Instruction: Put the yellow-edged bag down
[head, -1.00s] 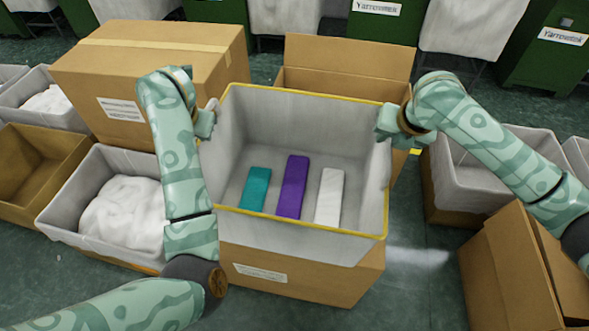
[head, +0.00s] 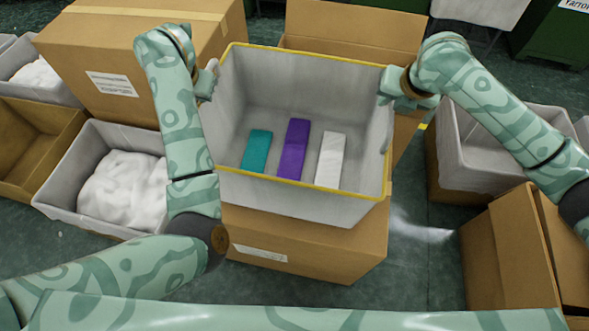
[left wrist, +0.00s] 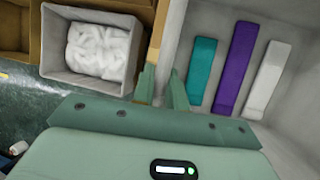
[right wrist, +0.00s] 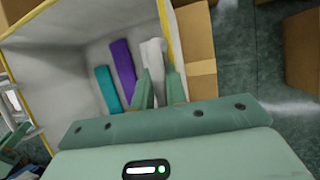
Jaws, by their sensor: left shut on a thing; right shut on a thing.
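The yellow-edged bag (head: 290,202) is a grey open-topped bin with a yellow rim, in the middle of the head view. It is over an open cardboard box (head: 300,240); I cannot tell whether its base touches the box. A teal block (head: 257,151), a purple block (head: 295,146) and a white block (head: 330,158) lie inside it. My left gripper (head: 208,82) is shut on its left wall, and my right gripper (head: 390,88) on its right wall. The wrist views show the left fingers (left wrist: 162,90) and right fingers (right wrist: 158,88) at its edges.
A large closed carton (head: 130,60) stands at the back left. A grey bin with white cloth (head: 120,185) is left of the box. Another grey bin (head: 490,150) and an open carton (head: 510,250) are at the right. Some bare floor (head: 425,240) shows between them.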

